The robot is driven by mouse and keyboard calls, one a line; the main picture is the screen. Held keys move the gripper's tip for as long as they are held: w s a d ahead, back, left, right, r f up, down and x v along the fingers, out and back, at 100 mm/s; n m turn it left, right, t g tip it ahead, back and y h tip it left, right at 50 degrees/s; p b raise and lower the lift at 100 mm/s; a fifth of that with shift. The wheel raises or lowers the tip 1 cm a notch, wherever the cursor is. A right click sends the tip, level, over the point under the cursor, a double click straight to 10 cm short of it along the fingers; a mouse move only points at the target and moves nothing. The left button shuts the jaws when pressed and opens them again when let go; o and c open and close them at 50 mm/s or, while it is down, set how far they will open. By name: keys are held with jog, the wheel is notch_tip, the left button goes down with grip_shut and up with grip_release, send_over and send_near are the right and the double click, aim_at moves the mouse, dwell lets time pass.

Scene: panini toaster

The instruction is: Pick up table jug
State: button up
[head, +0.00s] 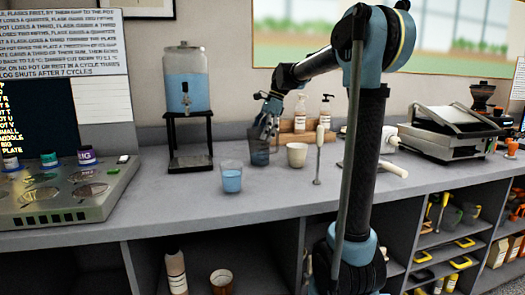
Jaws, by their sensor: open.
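My gripper (265,132) is open and points down at the back middle of the counter. A dark grey-blue cup-like vessel (259,156) stands upright right under it. The fingers overlap its rim in the picture; I cannot tell whether they touch it or reach inside. A clear vessel with blue liquid (231,180) stands upright in front and to the left, apart from the gripper. I cannot tell from this view which of the two is the table jug. No handle shows clearly on either.
A cream cup (297,155) stands just right of the gripper. A water dispenser (187,85) on a black stand is at left, with pump bottles (300,112) behind. A thin upright rod (319,155) and a panini toaster (450,130) are further right.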

jog(key=shift+x, duration=1.4)
jog(key=c, duration=1.3)
jog(key=shift+c, duration=0.2)
jog(key=shift+r, duration=0.15)
